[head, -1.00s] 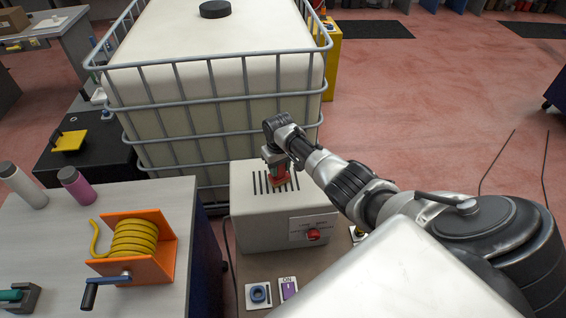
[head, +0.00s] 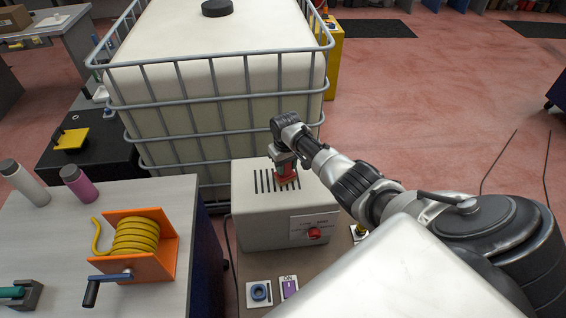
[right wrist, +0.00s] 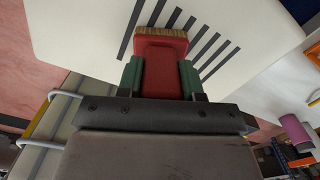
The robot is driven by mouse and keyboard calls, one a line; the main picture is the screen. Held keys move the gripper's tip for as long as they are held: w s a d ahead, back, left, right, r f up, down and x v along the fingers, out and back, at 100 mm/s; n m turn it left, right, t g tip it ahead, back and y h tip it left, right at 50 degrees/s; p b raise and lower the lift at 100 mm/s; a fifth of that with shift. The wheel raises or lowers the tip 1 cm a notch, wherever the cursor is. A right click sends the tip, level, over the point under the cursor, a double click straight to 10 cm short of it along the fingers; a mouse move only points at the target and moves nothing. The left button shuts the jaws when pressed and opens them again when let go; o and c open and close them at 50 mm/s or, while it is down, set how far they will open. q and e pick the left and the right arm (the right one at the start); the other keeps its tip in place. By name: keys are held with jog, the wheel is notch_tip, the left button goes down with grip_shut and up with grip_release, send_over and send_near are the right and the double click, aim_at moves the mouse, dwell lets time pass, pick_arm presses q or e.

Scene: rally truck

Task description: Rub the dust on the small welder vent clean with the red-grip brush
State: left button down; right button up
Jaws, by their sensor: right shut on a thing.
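The welder (head: 264,225) is a cream box with a red knob on its front. Its vent (head: 262,183) is a row of dark slots in the top, also in the right wrist view (right wrist: 200,48). My right gripper (head: 284,166) is shut on the red-grip brush (head: 287,181), above the right part of the vent. In the right wrist view the red grip sits between green finger pads, and its tan bristles (right wrist: 161,37) are at the slots. I cannot tell whether the bristles touch. I cannot make out any dust. My left gripper is not in view.
A caged white tank (head: 215,95) stands behind the welder. A bench (head: 55,235) at left holds an orange reel (head: 150,262) with yellow hose and two bottles. Switches (head: 260,292) lie in front of the welder. Open red floor is at right.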

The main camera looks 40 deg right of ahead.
jog(key=shift+a, duration=0.15)
jog(key=shift+w+a, duration=0.45)
jog(key=shift+a, duration=0.25)
jog(key=shift+d, duration=0.15)
jog(key=shift+s+d, duration=0.5)
jog(key=shift+d, duration=0.25)
jog(key=shift+w+a, duration=0.1)
jog(key=shift+a, duration=0.1)
jog(key=shift+w+a, duration=0.45)
jog(key=shift+a, duration=0.25)
jog(key=shift+r, duration=0.2)
